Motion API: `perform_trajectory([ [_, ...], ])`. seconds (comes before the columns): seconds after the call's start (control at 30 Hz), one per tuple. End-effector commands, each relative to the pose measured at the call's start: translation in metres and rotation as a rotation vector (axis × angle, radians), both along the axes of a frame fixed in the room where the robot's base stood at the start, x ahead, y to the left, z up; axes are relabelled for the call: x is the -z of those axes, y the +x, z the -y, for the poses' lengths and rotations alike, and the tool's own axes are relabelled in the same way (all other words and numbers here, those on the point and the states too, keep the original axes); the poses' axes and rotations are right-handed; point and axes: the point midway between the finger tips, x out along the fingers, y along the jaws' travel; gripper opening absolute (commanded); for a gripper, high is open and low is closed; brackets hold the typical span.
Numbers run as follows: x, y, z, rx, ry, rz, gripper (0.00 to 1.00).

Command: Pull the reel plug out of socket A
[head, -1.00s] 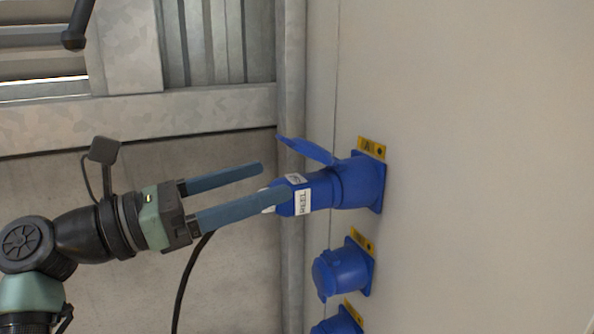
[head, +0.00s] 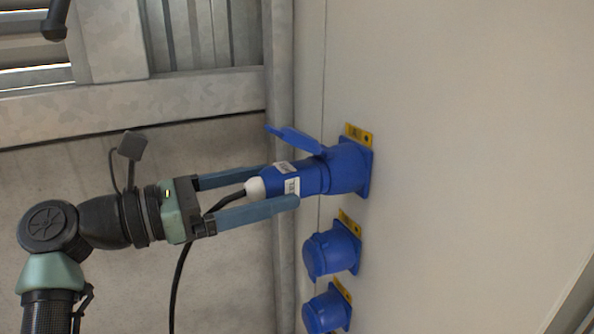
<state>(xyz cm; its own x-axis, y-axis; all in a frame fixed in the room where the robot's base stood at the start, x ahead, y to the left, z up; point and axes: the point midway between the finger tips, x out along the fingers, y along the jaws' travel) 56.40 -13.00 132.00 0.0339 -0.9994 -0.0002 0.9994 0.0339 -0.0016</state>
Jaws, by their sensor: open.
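The blue reel plug (head: 312,178) with white labels sits in socket A (head: 350,167), the topmost blue socket on the pale wall, under a yellow tag with an A. The socket's blue lid (head: 295,139) stands swung open. A white collar and black cable come from the plug's back end. My gripper (head: 283,187) is open. Its two long blue-grey fingers reach along the plug's rear part, one above and one below in the picture. The lower finger overlaps the label's edge. I cannot tell whether either finger touches the plug.
Two more blue sockets with closed lids, a middle one (head: 332,249) and a lower one (head: 327,310), sit below socket A. The black cable (head: 178,280) hangs down past my gripper. A vertical metal pipe (head: 281,90) runs left of the sockets. The wall to the right is bare.

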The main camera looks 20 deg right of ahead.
Motion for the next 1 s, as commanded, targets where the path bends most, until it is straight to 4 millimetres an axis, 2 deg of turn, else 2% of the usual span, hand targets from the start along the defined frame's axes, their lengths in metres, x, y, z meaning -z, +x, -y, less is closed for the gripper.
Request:
perform_trajectory([
  [0.07,-0.004,-0.001,0.013,0.003,0.0,-0.001,0.97],
  [0.2,0.003,0.0,0.031,0.002,0.001,0.003,0.97],
  [0.4,0.001,0.001,0.046,0.0,0.0,0.002,0.97],
  [1.0,0.0,0.002,0.051,0.0,0.0,0.002,0.97],
])
